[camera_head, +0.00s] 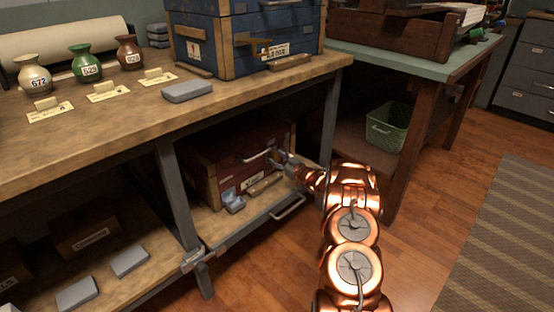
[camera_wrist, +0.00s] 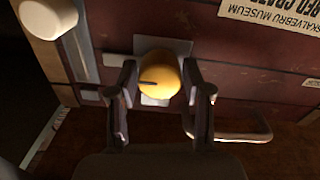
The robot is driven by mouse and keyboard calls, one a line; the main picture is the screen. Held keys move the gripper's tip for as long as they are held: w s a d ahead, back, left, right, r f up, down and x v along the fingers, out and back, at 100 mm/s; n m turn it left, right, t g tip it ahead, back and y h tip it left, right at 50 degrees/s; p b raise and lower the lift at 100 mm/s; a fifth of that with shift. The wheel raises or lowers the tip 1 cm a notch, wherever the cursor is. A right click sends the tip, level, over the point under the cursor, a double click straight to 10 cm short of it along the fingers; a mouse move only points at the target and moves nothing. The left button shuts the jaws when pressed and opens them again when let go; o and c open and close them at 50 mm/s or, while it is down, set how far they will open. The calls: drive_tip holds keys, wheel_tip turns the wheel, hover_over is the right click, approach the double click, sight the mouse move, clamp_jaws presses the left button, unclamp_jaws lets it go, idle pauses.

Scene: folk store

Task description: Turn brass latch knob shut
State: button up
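A yellow round latch knob (camera_wrist: 160,74) with a dark line mark sits on a pale metal plate (camera_wrist: 163,45) on the front of a dark red crate (camera_wrist: 120,20). My gripper (camera_wrist: 160,76) has one finger on each side of the knob. The fingers look slightly apart from the knob, with narrow gaps. In the head view the crate (camera_head: 222,160) stands on the lower shelf, and my gripper (camera_head: 277,158) reaches its front from the right. The knob is hidden there behind my gripper.
A metal handle (camera_wrist: 240,136) sits beside the right finger in the wrist view. A pale round part (camera_wrist: 48,14) is at its upper left. The workbench top (camera_head: 130,115) overhangs the crate, and a grey bench leg (camera_head: 175,195) stands left of it. A green basket (camera_head: 388,128) is at right.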

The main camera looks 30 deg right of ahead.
drive_tip(key=c, duration=0.7)
drive_tip(key=shift+r+n+p, duration=0.15)
drive_tip(key=shift+n+p, duration=0.55)
drive_tip(key=shift+n, duration=0.1)
drive_tip(key=n+p, duration=0.2)
drive_tip(key=n, duration=0.1)
drive_tip(key=n+p, duration=0.4)
drive_tip(key=n, duration=0.1)
drive_tip(key=shift+n, duration=0.4)
drive_tip(key=n+p, duration=0.3)
drive_tip(key=p, duration=0.1)
drive_tip(key=shift+r+n, duration=0.1)
drive_tip(key=shift+n, duration=0.2)
drive_tip(key=n+p, duration=0.3)
drive_tip(key=p, duration=0.2)
drive_tip(key=shift+f+n+p, duration=0.2)
drive_tip(key=shift+n+p, duration=0.15)
drive_tip(key=shift+n, duration=0.05)
drive_tip(key=shift+n+p, duration=0.3)
